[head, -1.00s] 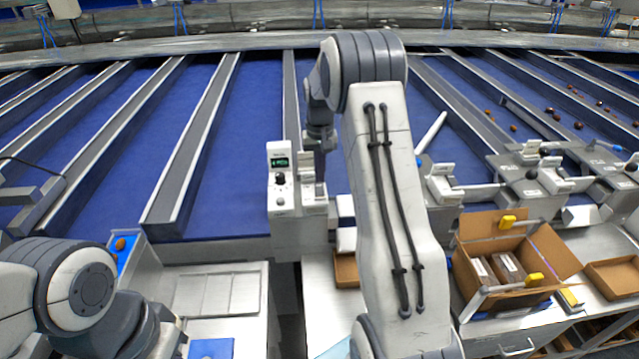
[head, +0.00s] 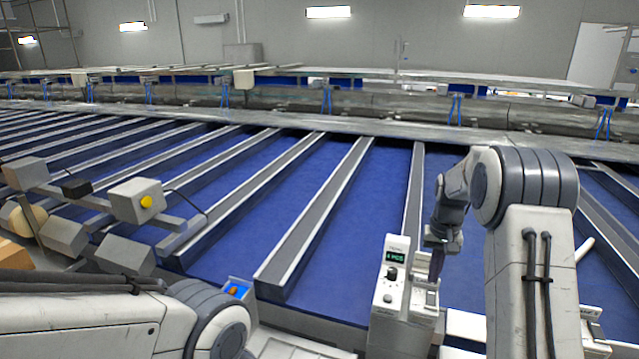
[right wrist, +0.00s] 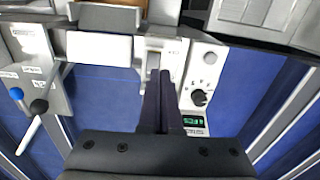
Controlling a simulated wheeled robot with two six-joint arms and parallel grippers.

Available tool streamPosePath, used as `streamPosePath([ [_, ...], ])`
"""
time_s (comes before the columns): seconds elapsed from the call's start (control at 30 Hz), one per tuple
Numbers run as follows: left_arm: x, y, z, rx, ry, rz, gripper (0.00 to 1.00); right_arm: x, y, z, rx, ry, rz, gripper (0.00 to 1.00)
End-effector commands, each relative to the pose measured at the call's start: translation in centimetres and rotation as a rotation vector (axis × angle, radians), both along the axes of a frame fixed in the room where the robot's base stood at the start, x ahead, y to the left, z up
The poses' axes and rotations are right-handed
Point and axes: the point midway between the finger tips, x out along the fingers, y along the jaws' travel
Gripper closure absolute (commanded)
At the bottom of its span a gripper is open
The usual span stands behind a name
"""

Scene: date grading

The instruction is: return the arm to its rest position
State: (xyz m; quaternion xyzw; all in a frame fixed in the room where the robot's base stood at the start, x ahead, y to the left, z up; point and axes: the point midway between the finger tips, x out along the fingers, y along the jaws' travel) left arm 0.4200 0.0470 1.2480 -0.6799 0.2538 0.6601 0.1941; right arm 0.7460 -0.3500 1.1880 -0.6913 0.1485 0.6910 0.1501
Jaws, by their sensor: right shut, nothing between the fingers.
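My right arm (head: 530,200) reaches forward at the right of the head view. Its gripper (head: 437,265) points down beside a white control box (head: 389,285) with a green display and a black knob. In the right wrist view, the dark fingers (right wrist: 160,105) are together with nothing between them. The white box also shows there, with its knob and display (right wrist: 195,122) just right of the fingers. I cannot tell whether the fingertips touch the fixture behind them. My left arm (head: 215,320) shows at the lower left; its gripper is out of view.
Blue sorting lanes (head: 335,240) with grey dividers (head: 315,220) run away from me. Grey boxy equipment (head: 137,200) stands at the left.

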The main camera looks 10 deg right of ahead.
Motion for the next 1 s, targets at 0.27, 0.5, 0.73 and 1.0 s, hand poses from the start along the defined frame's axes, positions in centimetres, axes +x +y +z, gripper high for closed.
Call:
streamPosePath([
  [0.27, 0.0, 0.0, -4.2, 0.000, 0.000, 0.003, 1.00, -5.7, 16.9, 1.1, 0.019, -0.026, 0.350, 1.00],
  [0.5, 0.0, 0.0, -8.0, 0.000, 0.001, 0.007, 1.00, -19.5, 28.3, -0.6, 0.049, -0.045, 0.736, 1.00],
  [0.73, 0.0, 0.0, -10.2, 0.000, 0.001, 0.010, 1.00, -30.2, 30.3, -3.7, 0.074, -0.052, 1.001, 1.00],
  [1.0, 0.0, 0.0, -10.4, 0.000, 0.001, 0.010, 1.00, -32.7, 30.1, -4.5, 0.080, -0.048, 1.064, 1.00],
])
